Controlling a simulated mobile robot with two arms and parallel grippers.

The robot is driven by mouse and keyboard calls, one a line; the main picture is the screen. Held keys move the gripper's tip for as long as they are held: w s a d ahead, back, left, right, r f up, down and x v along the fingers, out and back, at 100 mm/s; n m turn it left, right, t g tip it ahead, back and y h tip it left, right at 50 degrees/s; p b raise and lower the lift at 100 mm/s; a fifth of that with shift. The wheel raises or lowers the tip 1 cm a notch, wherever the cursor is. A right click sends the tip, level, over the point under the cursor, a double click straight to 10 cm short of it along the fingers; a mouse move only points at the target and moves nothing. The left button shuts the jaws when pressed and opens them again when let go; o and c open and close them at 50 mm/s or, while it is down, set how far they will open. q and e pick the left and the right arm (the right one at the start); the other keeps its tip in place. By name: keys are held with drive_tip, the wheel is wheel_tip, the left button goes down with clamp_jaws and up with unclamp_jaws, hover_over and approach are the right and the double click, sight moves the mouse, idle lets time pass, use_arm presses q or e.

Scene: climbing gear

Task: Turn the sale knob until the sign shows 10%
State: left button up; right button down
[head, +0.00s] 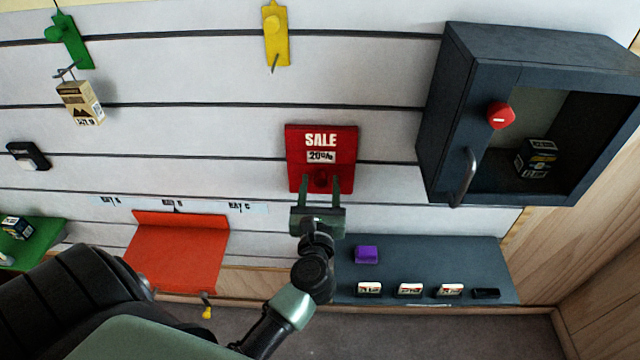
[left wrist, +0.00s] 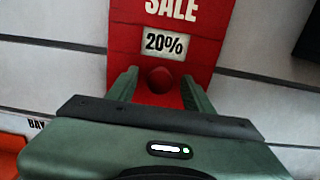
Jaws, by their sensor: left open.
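The red sale sign (head: 321,140) hangs on the slatted wall; its white window reads 20%, and the 20% also shows clearly in the left wrist view (left wrist: 166,43). The round red sale knob (head: 321,180) sits on the sign's lower part, below the window. It also shows in the left wrist view (left wrist: 160,79). My left gripper (head: 320,188) is open in front of the sign's lower part, with one finger on each side of the knob. In the left wrist view the knob lies between the fingertips (left wrist: 160,82), with gaps on both sides. My right gripper is not in view.
A dark cabinet (head: 455,110) with a red knob (head: 501,115) and a handle is on the wall at right. A dark blue shelf (head: 430,262) with small items is below right, and an orange shelf (head: 177,250) is below left. Yellow (head: 276,45) and green hooks are above.

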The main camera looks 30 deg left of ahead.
use_arm(q)
clamp_jaws()
drive_tip(key=m+p, duration=0.3)
drive_tip(key=shift+d+r+m, duration=0.1)
drive_tip(key=shift+r+m, duration=0.05)
drive_tip(key=shift+m, duration=0.25)
drive_tip(key=m+p, duration=0.4)
drive_tip(key=m, duration=0.1)
drive_tip(key=shift+m, duration=0.3)
drive_tip(key=m+p, duration=0.3)
drive_tip(key=m, duration=0.1)
drive_tip(key=shift+d, duration=0.1)
drive_tip(key=shift+f+m+p, duration=0.2)
drive_tip(key=shift+m+p, duration=0.35)
drive_tip(key=shift+m, duration=0.6)
drive_tip(key=shift+f+m+p, duration=0.15)
drive_tip(key=shift+m+p, duration=0.4)
drive_tip(key=shift+m, duration=0.6)
